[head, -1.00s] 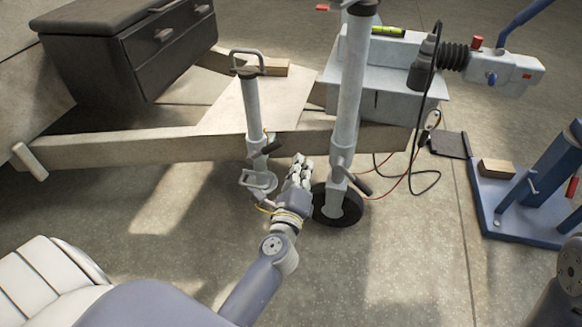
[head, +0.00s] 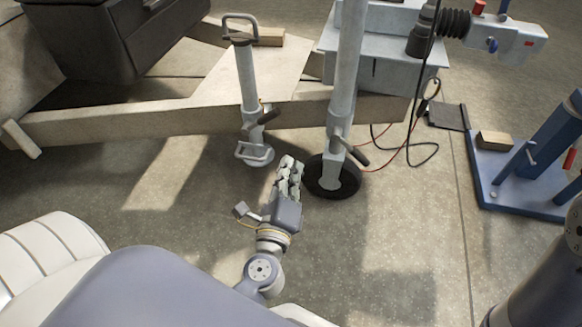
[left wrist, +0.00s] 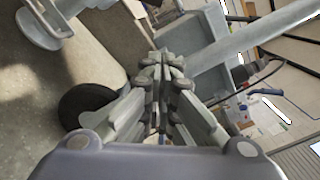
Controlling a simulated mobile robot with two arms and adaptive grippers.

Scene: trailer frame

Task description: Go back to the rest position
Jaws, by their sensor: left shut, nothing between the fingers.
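My left gripper (head: 288,172) is shut and empty. In the head view it is low over the floor, in front of the trailer frame (head: 170,122), just left of the jockey wheel (head: 333,176). The left wrist view shows its fingers (left wrist: 165,65) closed together, with the dark wheel (left wrist: 85,104) to their left. My right gripper is not in view; only a dark part of my own body shows at the lower right edge.
A grey prop stand (head: 247,85) with a round foot stands left of the wheel. The coupling (head: 505,35), black cable and red wires (head: 385,160) hang at the right. A blue stand (head: 520,170) is farther right. The floor (head: 400,240) between is clear.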

